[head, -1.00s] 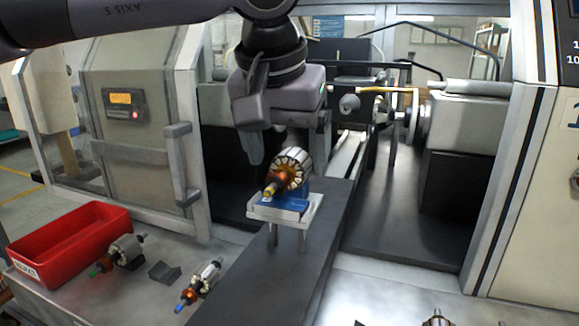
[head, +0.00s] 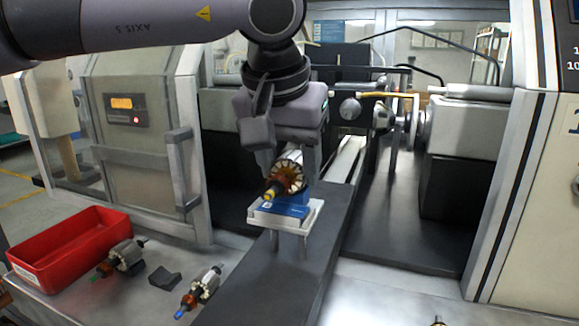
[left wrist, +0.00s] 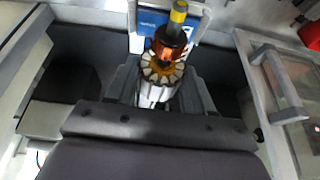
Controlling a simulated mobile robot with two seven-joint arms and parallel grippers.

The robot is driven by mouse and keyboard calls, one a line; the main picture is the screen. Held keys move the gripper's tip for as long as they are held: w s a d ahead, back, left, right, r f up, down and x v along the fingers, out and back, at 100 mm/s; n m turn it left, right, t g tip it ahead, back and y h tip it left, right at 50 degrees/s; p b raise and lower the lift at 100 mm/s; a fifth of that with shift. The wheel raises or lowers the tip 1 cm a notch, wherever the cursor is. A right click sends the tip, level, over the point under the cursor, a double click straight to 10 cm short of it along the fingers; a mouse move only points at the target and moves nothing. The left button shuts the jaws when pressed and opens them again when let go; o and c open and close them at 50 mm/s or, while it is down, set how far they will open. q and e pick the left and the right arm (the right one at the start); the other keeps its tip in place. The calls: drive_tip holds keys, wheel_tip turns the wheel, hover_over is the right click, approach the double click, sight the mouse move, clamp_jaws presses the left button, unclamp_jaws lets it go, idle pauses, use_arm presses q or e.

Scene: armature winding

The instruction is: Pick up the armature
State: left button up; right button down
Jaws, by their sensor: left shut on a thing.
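An armature (head: 287,178) with a copper winding and a yellow shaft end is at the small stand (head: 301,217), which has a white top and a blue block. My left gripper (head: 289,165) is shut on this armature, with one finger on each side of its body. In the left wrist view the armature (left wrist: 164,72) lies between the two fingers (left wrist: 160,98), its yellow end pointing away over the blue block. I cannot tell whether it touches the block. My right gripper is not in view.
Two more armatures, one (head: 122,257) by the red bin (head: 72,248) and one with a blue end (head: 200,290), lie on the left table near a dark block (head: 165,278). A machine with rails (head: 345,158) stands behind. The dark beam (head: 262,285) in front is clear.

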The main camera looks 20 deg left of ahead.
sight(289, 156)
use_arm(q)
wheel_tip(289, 156, up, 20)
drive_tip(key=p, duration=0.1)
drive_tip(key=shift+f+p, duration=0.2)
drive_tip(key=shift+p, duration=0.15)
